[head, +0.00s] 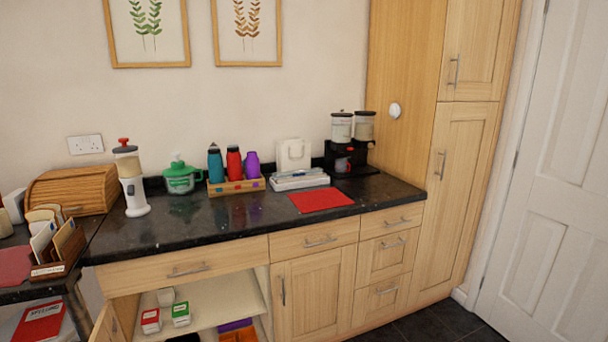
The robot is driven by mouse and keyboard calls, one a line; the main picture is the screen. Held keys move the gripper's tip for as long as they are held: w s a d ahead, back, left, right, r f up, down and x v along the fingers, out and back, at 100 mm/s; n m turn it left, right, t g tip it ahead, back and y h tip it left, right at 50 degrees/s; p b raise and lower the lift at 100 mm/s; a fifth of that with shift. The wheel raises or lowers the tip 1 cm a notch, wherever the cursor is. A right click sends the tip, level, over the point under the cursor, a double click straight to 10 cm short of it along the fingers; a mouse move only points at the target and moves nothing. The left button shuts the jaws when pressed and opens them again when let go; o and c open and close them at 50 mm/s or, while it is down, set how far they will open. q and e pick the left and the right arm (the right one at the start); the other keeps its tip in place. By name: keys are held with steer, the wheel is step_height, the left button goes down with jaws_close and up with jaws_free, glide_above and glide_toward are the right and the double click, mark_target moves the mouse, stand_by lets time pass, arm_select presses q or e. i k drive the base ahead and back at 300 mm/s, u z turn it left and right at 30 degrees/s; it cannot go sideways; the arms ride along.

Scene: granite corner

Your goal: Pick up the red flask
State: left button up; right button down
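The red flask (234,163) stands upright on the black granite worktop (215,221), in a low wooden holder (222,190) near the wall. It is the middle one of three flasks. A teal flask (215,164) is to its left and a purple flask (253,165) to its right. The lower part of the red flask is hidden by the front of the holder. Neither of my grippers shows in the head view.
A green-lidded pot (181,178) and a white grinder-like device (131,180) stand left of the holder. A white appliance (299,180), a red mat (321,200) and a black dispenser stand (347,162) are to the right. The worktop's front strip is clear. A lower cupboard door (106,325) stands open.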

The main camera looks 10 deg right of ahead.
mark_target(234, 158)
steer(key=z, duration=0.55)
steer(key=i, duration=0.3)
steer(key=z, duration=0.75)
steer(key=i, duration=0.85)
steer(key=z, duration=0.3)
steer(key=i, duration=0.9)
steer(key=u, duration=0.3)
